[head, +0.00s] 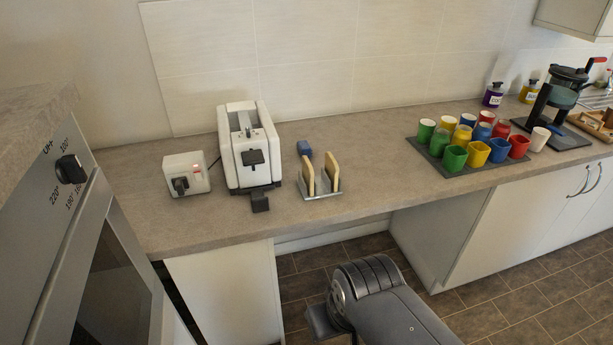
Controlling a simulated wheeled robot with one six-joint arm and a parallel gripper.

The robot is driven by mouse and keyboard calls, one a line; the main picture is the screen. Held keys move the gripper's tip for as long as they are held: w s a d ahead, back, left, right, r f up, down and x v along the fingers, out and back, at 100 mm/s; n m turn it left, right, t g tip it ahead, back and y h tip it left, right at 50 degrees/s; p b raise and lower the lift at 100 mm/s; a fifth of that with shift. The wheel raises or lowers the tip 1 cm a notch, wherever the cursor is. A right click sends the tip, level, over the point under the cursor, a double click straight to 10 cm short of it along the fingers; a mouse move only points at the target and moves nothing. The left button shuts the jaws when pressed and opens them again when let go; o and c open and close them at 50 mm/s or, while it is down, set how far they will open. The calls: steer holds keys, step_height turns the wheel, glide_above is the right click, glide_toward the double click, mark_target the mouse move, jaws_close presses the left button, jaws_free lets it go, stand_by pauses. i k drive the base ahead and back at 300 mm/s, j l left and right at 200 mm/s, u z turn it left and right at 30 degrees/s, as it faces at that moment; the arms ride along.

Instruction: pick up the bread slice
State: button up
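Two bread slices stand upright in a small metal rack on the counter, right of the white toaster (247,150). The left bread slice (308,176) and the right bread slice (331,172) stand a little apart, edge-on to me. The rack (325,194) shows its flat base at the front. My arm shows at the bottom, below and in front of the counter edge, apart from the bread. My gripper's fingers cannot be made out, so whether it is open or shut is unclear.
A white socket box (186,174) stands left of the toaster. A dark tray (425,151) of coloured cups, a coffee press (562,92) and jars stand right. Counter between rack and tray is clear. An oven (95,250) is at left.

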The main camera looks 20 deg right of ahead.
mark_target(308, 172)
steer(key=i+l+u, duration=0.55)
steer(key=l+u, duration=0.25)
steer(key=l, duration=0.2)
steer(key=i+l+u, duration=0.25)
steer(key=l, duration=0.2)
steer(key=k+j, duration=0.05)
steer(key=k, duration=0.05)
